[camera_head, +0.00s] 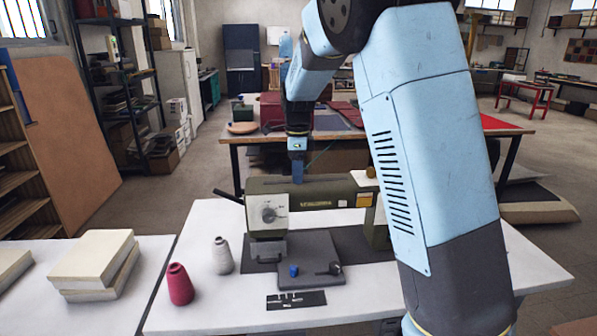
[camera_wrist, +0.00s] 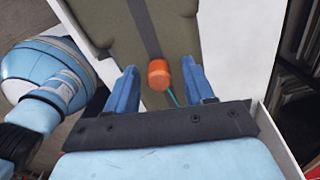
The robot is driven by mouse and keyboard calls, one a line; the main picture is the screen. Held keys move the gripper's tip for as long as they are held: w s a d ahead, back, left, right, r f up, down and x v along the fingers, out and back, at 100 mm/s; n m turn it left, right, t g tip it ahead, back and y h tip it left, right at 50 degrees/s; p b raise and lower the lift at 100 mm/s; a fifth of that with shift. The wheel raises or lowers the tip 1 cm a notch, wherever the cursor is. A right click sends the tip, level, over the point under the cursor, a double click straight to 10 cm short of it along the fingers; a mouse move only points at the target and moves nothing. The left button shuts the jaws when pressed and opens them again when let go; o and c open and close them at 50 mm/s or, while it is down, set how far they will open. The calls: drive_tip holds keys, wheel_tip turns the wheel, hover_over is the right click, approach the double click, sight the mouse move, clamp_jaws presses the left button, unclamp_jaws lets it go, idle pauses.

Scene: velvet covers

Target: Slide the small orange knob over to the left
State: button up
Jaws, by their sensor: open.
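The small orange knob (camera_wrist: 158,75) sits at the dark slot (camera_wrist: 144,28) that runs along the olive machine top in the wrist view. My gripper (camera_wrist: 160,82) is open, with one blue finger on each side of the knob. Small gaps show between the knob and the fingers, so they appear apart. In the head view my gripper (camera_head: 297,172) points down over the top of the olive sewing machine (camera_head: 310,190). The knob cannot be made out there.
The machine stands on a white table (camera_head: 225,308). A red thread cone (camera_head: 180,285), a grey cone (camera_head: 222,256) and a small blue spool (camera_head: 294,270) are near it. Stacked cream blocks (camera_head: 92,258) lie to the left. A thin teal line (camera_wrist: 174,98) shows by the knob.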

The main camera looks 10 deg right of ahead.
drive_tip(key=shift+f, duration=0.2)
clamp_jaws()
idle(0.5)
